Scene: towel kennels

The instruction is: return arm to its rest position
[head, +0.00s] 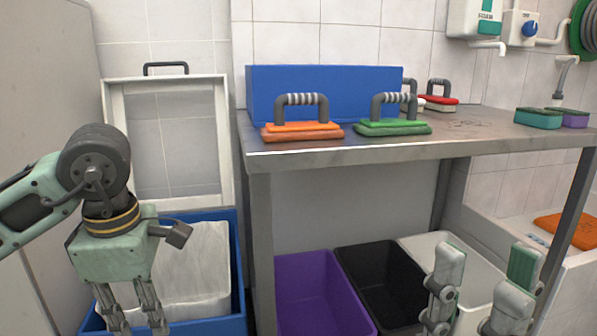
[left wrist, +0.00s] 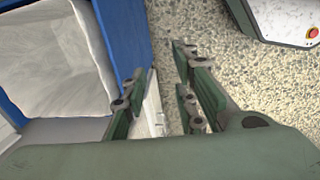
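My left arm comes in from the left in the head view, with its gripper (head: 130,316) pointing down in front of the blue bin (head: 238,270). Its fingertips are cut off by the bottom edge there. The blue bin (left wrist: 124,45) is to the left of the fingers. My right gripper (head: 484,275) shows at the lower right of the head view, fingers up and apart, with nothing between them. It appears in front of the white bin.
A metal table (head: 350,149) holds an orange-based brush (head: 301,130), a green-based brush (head: 393,127) and a blue box (head: 258,90). Below are a purple bin (head: 315,290), a black bin (head: 380,285) and a white bin (head: 425,240). Speckled floor (left wrist: 205,25) is clear beside the blue bin.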

